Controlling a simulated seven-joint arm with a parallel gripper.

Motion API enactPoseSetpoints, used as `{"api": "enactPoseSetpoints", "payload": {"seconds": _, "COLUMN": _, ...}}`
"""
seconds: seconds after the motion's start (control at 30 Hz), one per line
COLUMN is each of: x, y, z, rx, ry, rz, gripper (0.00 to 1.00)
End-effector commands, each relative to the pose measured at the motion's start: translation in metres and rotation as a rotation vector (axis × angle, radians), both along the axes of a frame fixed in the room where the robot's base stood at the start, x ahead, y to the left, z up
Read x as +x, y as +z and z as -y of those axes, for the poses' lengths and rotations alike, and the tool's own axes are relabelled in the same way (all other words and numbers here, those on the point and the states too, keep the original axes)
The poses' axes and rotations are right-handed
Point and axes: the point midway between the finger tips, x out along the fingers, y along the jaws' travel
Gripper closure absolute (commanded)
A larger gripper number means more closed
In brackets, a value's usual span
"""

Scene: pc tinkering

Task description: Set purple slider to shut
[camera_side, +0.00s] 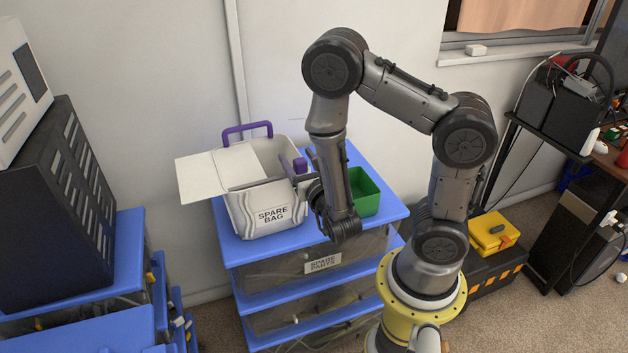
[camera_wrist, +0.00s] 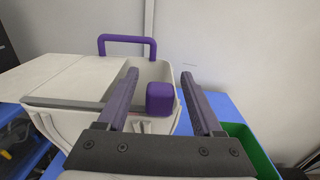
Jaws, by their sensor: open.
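The purple slider (camera_wrist: 160,98) is a rounded block at the right end of the rail on the white spare bag box (camera_side: 262,214). It also shows in the side view (camera_side: 300,166). In the wrist view it stands between my gripper's two fingers, nearer the left one. My gripper (camera_wrist: 160,80) is open, with no grip on the slider that I can see. In the side view my gripper (camera_side: 292,182) reaches left over the box's right end. The box's flat white lid panel (camera_side: 208,176) extends to the left, and part of the box top is uncovered.
A purple handle (camera_side: 247,132) stands at the back of the box. A green bin (camera_side: 363,194) is close on the right. Both sit on a blue-topped drawer unit (camera_side: 393,207) against the wall. A black slotted case (camera_side: 60,205) stands at far left.

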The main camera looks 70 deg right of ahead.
Motion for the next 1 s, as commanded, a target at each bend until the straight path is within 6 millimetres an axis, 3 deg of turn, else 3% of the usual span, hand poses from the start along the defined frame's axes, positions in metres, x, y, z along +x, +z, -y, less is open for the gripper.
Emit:
{"api": "enactPoseSetpoints", "payload": {"seconds": 0.4, "x": -0.035, "y": 0.0, "z": -0.035, "rx": -0.001, "ry": 0.008, "rz": -0.001, "gripper": 0.32}}
{"api": "enactPoseSetpoints", "payload": {"seconds": 1.0, "x": -0.074, "y": 0.0, "z": -0.069, "rx": -0.004, "ry": 0.006, "rz": -0.001, "gripper": 0.32}}
